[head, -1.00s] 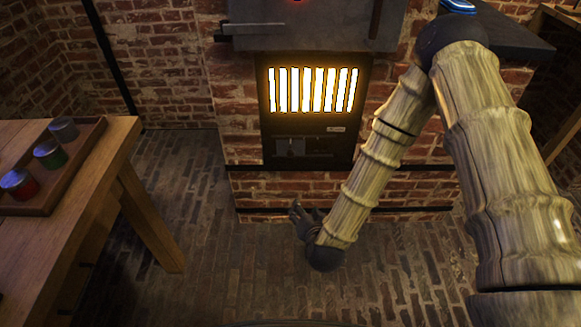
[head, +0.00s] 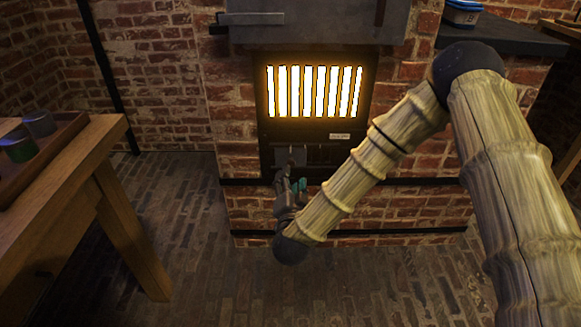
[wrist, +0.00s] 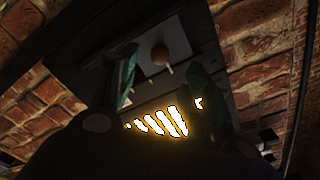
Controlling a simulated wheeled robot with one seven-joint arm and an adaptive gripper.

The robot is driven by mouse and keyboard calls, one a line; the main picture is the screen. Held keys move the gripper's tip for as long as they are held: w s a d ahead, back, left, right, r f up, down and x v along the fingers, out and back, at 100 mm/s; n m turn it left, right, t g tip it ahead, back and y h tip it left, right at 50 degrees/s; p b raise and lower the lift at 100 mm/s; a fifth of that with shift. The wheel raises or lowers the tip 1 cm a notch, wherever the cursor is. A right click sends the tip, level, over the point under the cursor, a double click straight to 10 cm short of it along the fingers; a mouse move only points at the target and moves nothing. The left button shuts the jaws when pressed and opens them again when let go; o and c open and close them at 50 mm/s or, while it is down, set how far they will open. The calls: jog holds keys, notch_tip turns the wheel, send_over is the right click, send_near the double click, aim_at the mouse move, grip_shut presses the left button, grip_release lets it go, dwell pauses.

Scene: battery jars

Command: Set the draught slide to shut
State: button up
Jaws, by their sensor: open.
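The draught slide (head: 284,156) is a small grey plate in the dark panel under the glowing grate. In the head view it sits at the left of its slot, and dark openings show to its right. In the wrist view the slide's brown round knob (wrist: 160,56) shows close up, in front of a grey plate. My gripper (head: 292,183) is just below the slide, pointing up at it. In the wrist view my gripper's two teal-tipped fingers (wrist: 167,86) are spread, with the knob seen between them. I cannot tell whether they touch it.
The lit grate (head: 314,91) glows above the slide, with a small label plate (head: 340,136) under it. A wooden table (head: 105,150) with a tray of jars stands at the left. A dark ledge (head: 500,36) is at the upper right. The brick floor is clear.

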aim_at(291, 163)
jog(key=w+b, duration=0.2)
jog(key=w, duration=0.6)
jog(key=shift+w+b, duration=0.3)
jog(key=shift+w, duration=0.05)
jog(key=shift+c, duration=0.2)
grip_shut()
